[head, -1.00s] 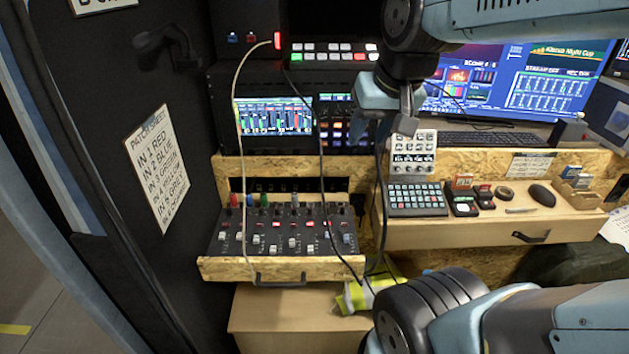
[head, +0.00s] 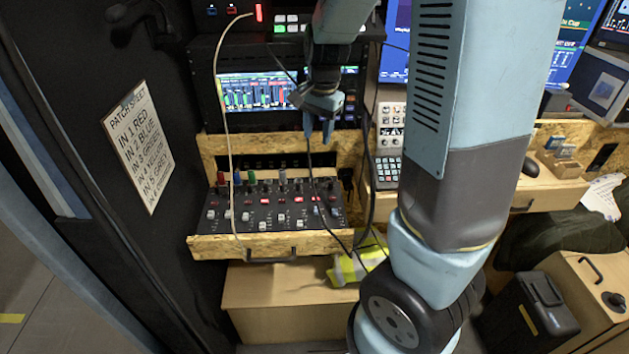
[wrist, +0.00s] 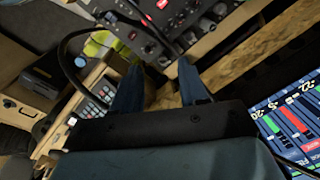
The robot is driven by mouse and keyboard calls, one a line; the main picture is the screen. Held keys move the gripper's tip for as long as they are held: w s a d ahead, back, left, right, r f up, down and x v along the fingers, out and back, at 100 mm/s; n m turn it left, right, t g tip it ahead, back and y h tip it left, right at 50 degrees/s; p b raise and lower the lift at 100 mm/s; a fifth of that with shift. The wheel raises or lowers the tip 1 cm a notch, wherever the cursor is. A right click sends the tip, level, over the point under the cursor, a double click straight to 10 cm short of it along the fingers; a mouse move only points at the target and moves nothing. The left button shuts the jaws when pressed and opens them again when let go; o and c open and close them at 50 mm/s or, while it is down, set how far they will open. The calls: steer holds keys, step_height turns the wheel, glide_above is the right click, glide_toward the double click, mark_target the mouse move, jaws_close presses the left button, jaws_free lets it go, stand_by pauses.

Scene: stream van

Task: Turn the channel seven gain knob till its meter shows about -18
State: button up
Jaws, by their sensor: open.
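The mixer (head: 262,222) sits on a wooden pull-out shelf, with a row of knobs along its back edge and faders in front. Red, blue and green knobs (head: 251,177) stand at its left; a grey knob (head: 283,176) stands further right. I cannot tell which knob is channel seven. The meter screen (head: 250,92) behind shows green and red bars; its values are too small to read in the head view. My gripper (head: 318,135) is open and empty, pointing down above the mixer's back right. In the wrist view its fingers (wrist: 157,78) are apart, with the mixer (wrist: 165,20) beyond them.
A pale cable (head: 220,100) and dark cables hang in front of the screen and across the mixer, close to my gripper. A patch sheet (head: 138,145) hangs on the left wall. A keypad (head: 388,172) stands on the desk to the right.

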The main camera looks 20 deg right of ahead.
steer(key=m, duration=0.2)
glide_toward(315, 183)
steer(key=shift+g+h, duration=0.3)
steer(key=shift+g, duration=0.1)
steer(key=f, duration=0.6)
steer(key=w+f, duration=0.1)
steer(key=f, duration=0.2)
steer(key=shift+a, duration=0.25)
jaws_close()
